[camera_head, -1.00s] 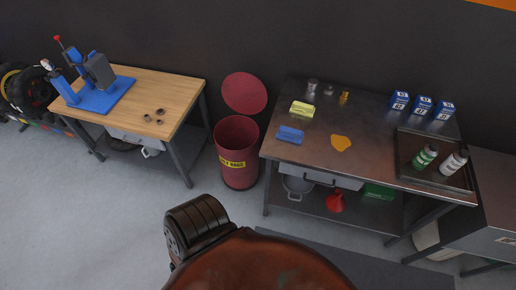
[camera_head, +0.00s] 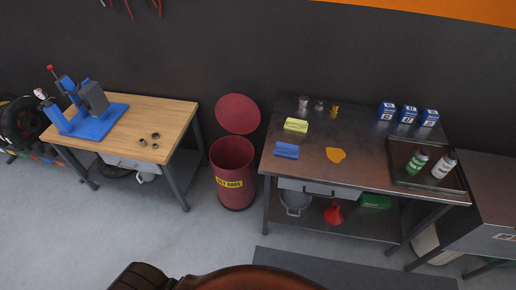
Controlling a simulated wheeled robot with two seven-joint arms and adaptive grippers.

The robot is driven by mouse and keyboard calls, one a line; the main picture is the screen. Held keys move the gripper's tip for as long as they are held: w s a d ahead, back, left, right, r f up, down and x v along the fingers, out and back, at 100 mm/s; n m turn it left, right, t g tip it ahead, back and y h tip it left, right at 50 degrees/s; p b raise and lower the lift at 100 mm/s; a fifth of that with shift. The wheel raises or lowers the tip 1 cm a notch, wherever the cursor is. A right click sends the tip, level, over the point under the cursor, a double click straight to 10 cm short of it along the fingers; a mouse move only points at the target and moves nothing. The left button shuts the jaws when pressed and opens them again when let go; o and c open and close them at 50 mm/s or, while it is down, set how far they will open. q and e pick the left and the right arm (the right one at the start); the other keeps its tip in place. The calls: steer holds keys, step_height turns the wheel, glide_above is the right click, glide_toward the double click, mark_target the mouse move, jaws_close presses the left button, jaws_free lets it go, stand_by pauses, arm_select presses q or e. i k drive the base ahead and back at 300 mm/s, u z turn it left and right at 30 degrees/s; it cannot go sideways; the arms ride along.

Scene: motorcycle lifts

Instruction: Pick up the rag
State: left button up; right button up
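A flat orange-yellow cloth, which looks like the rag (camera_head: 336,155), lies on the dark metal workbench (camera_head: 308,176), left of its middle. It is spread out with an irregular outline, and nothing covers it. Neither of my grippers shows in the head view, so nothing of mine is seen near the rag.
Blue (camera_head: 286,150) and yellow (camera_head: 296,125) blocks lie left of the rag. A tray (camera_head: 402,180) with two bottles and several blue boxes (camera_head: 409,115) stand right. An open red bin (camera_head: 232,175) stands left of the bench. A brown rounded object (camera_head: 250,279) fills the bottom foreground.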

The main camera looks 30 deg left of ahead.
mark_target(286, 150)
steer(key=u, duration=0.05)
steer(key=i, duration=0.95)
